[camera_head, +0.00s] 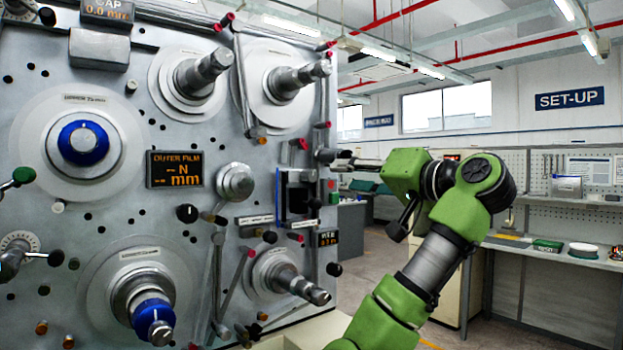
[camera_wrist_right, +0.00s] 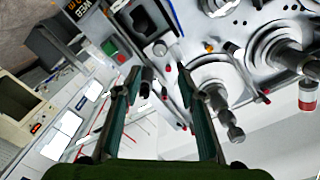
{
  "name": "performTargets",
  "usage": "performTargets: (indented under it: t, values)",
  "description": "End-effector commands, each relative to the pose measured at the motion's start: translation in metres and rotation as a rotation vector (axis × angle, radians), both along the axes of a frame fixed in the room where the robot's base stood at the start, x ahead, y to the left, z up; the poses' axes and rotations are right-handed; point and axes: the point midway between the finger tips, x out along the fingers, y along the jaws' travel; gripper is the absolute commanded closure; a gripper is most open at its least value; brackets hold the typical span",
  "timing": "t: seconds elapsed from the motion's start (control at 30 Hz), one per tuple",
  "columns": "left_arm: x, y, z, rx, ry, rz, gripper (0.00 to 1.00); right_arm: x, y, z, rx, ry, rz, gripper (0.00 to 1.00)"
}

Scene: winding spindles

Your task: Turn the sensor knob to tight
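The machine panel (camera_head: 110,215) has several knobs, and I cannot read a label that marks the sensor knob. A dark knob (camera_head: 326,155) sticks out at the panel's right edge, above the red and green buttons. It also appears in the right wrist view (camera_wrist_right: 147,76), between the fingers and closer to the left one; whether it touches is unclear. My right gripper (camera_head: 350,161) points left at this knob, with its fingers close to it. In the wrist view the right gripper (camera_wrist_right: 158,73) is open with a wide gap. My left gripper is not in view.
A dark framed window (camera_head: 297,198) and the WEB display (camera_head: 327,238) lie below the gripper. Metal rollers (camera_head: 300,75) and (camera_head: 300,287) jut out from the panel. A black pointer knob (camera_head: 187,213) is further left. A workbench (camera_head: 550,255) stands at the right back.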

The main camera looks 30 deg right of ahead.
Motion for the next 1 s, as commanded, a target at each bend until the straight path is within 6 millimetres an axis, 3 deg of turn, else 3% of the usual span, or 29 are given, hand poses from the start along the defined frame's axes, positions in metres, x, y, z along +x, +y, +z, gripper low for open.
performTargets:
  t: [0.1, 0.2, 0.33, 0.5, 0.67, 1.0]
  values:
    - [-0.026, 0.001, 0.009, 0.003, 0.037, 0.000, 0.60, 0.026, 0.004, 0.002, 0.001, 0.006, 0.006, 0.63]
    - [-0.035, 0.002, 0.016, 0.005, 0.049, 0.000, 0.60, 0.048, 0.006, 0.002, 0.002, 0.006, 0.006, 0.63]
    - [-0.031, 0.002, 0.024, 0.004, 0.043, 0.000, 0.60, 0.075, 0.008, 0.002, 0.001, 0.005, 0.005, 0.63]
    - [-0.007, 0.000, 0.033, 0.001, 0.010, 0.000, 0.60, 0.102, 0.009, 0.002, 0.000, 0.004, 0.003, 0.63]
    - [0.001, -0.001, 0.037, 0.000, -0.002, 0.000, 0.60, 0.115, 0.010, 0.000, 0.000, 0.003, 0.001, 0.63]
    - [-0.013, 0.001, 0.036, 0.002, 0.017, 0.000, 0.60, 0.118, 0.010, -0.001, -0.001, 0.002, 0.000, 0.63]
